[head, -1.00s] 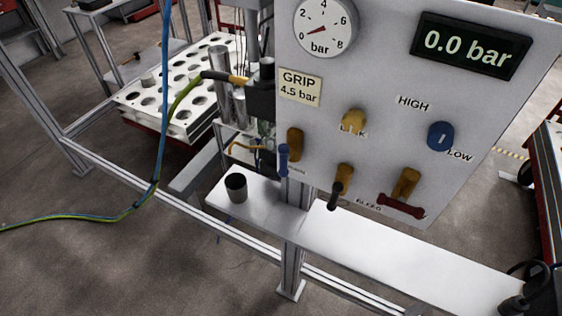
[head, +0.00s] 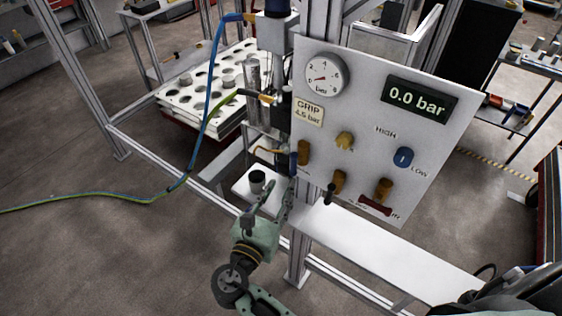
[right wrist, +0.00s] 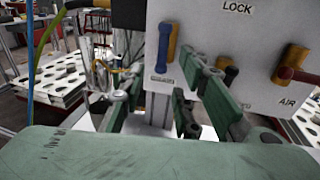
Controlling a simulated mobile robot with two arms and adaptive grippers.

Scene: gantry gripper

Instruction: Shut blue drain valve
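The blue drain valve has a blue lever (right wrist: 163,46) hanging straight down beside its brass body (right wrist: 175,40), above a small label in the right wrist view. In the head view its brass body (head: 303,152) is at the panel's lower left edge; the lever is small and partly hidden there. My right gripper (head: 277,195) is below the valve, fingers pointing up toward it. In the right wrist view the gripper (right wrist: 160,103) is open and empty, its fingers spread on either side below the lever, apart from it. My left gripper is not in view.
The white panel (head: 440,155) carries a gauge (head: 326,75), a 0.0 bar display (head: 417,100), a blue knob (head: 403,157) and a red-handled valve (head: 375,206). A dark cup (head: 257,181) stands on the shelf left of the gripper. A white shelf (head: 385,245) runs below.

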